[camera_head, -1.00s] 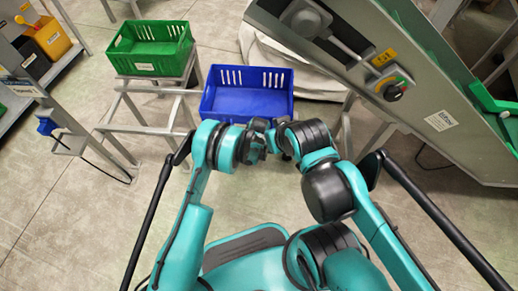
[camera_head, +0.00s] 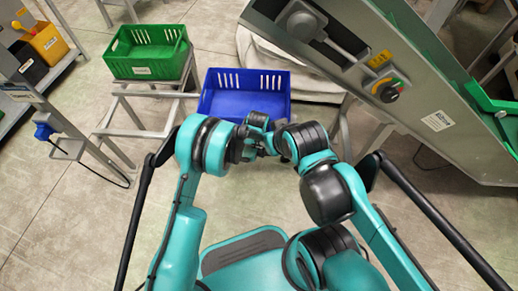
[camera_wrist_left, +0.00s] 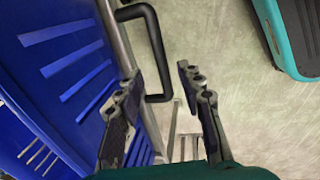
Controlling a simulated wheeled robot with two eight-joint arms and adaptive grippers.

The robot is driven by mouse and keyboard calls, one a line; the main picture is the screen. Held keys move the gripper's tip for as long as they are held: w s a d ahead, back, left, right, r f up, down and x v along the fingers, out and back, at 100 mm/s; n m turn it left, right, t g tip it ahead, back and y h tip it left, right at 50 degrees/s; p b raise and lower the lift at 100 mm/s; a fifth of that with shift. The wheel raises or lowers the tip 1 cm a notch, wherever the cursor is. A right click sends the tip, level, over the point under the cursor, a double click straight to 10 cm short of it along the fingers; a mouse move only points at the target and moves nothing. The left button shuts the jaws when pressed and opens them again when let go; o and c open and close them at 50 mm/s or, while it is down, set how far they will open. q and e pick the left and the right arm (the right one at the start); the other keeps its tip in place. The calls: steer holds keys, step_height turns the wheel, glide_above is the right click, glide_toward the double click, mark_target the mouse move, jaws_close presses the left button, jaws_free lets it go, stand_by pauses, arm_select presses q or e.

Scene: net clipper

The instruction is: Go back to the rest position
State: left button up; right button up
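My left gripper (camera_head: 246,148) is in the middle of the head view, at the end of the left teal arm. It is small and partly hidden by the wrist. In the left wrist view its two dark fingers (camera_wrist_left: 163,100) stand apart, with nothing between them but floor and metal bars behind. My right gripper (camera_head: 268,140) is close to the left one, in front of the blue crate; its fingers are too small and overlapped to tell open from shut. I see no object held by the left gripper.
A blue crate (camera_head: 210,103) lies just beyond both grippers; its slotted wall (camera_wrist_left: 75,72) fills the left of the left wrist view. A green crate (camera_head: 145,70) sits on a metal stand at upper left. A grey machine with a control knob (camera_head: 388,91) stands at right.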

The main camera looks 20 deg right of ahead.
arm_select(q)
steer(key=shift+r, duration=0.2)
stand_by(0.4)
steer(key=a+r+m+t, duration=0.1)
steer(key=a+r+m, duration=0.2)
steer(key=a+r, duration=0.85)
steer(key=a+r+m+t, duration=0.1)
steer(key=a+r+m, duration=0.2)
steer(key=a+r, duration=0.9)
steer(key=s+a+r+m+t, duration=0.1)
steer(key=s+a+r+m, duration=0.2)
steer(key=s+a, duration=0.4)
steer(key=s+a+r+m+t+y, duration=0.1)
steer(key=s+a+r+m+t, duration=0.1)
steer(key=s+a+r, duration=0.4)
steer(key=s+a+m, duration=0.1)
steer(key=s+a, duration=0.1)
steer(key=s, duration=0.1)
steer(key=shift+s+a+r+m, duration=0.15)
steer(key=shift+s+a+m, duration=0.1)
steer(key=shift+m, duration=0.15)
